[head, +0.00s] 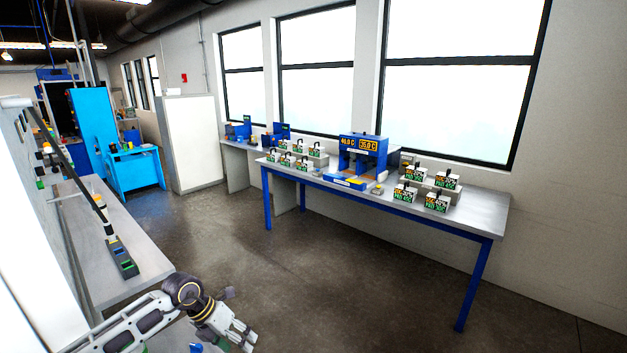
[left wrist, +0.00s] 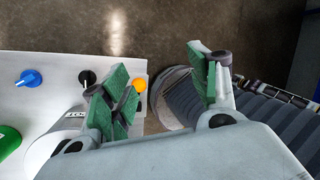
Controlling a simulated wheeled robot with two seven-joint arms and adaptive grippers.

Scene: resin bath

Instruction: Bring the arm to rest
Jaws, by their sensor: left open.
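My left arm comes in from the lower left in the head view. My left gripper (head: 240,338) is low at the bottom edge, over the floor and away from the long table. In the left wrist view its two green-padded fingers (left wrist: 165,85) stand wide apart, and I see nothing held between them. My right gripper is in neither view.
A blue-legged table (head: 480,216) carries a blue bath unit (head: 362,158) and several labelled boxes. A grey bench (head: 135,262) stands left; open floor (head: 290,285) lies between.

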